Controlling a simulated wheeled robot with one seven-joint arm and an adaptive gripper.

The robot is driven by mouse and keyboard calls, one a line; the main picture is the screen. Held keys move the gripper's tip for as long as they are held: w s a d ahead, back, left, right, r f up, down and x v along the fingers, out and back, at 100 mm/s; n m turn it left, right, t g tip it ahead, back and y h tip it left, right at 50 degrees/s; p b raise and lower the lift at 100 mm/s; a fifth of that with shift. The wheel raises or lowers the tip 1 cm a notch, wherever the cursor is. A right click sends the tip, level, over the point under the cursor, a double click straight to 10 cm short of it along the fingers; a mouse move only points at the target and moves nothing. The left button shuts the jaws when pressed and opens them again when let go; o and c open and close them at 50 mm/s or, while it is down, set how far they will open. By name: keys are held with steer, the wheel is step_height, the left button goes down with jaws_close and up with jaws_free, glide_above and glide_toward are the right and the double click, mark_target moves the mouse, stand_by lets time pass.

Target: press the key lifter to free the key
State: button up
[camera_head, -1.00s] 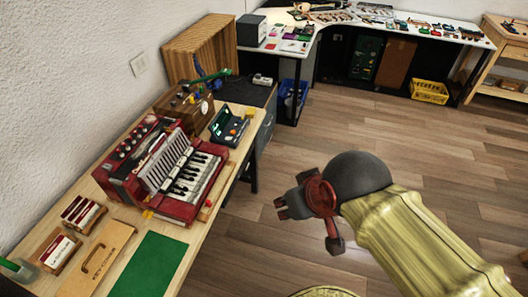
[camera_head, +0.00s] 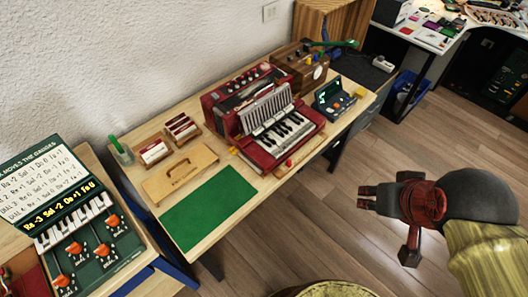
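A red accordion-like instrument (camera_head: 262,115) with white and black keys (camera_head: 278,136) sits on the wooden table. A light wooden strip (camera_head: 301,150) lies along its front edge, with a small orange-red piece on it. A small yellow piece (camera_head: 234,151) is at its front left corner. I cannot tell which part is the key lifter, or whether any key is stuck. My gripper (camera_head: 366,197) is over the floor to the right of the table, pointing left, apart from the instrument and holding nothing visible. Its fingers are too small to judge their opening.
A green mat (camera_head: 208,208), a flat wooden case with a handle (camera_head: 180,174) and card boxes (camera_head: 153,151) lie left of the instrument. A green device (camera_head: 335,98) is right of it. A panel with orange levers (camera_head: 97,245) stands at lower left. The floor (camera_head: 300,225) is clear.

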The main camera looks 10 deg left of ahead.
steer(key=shift+c, duration=1)
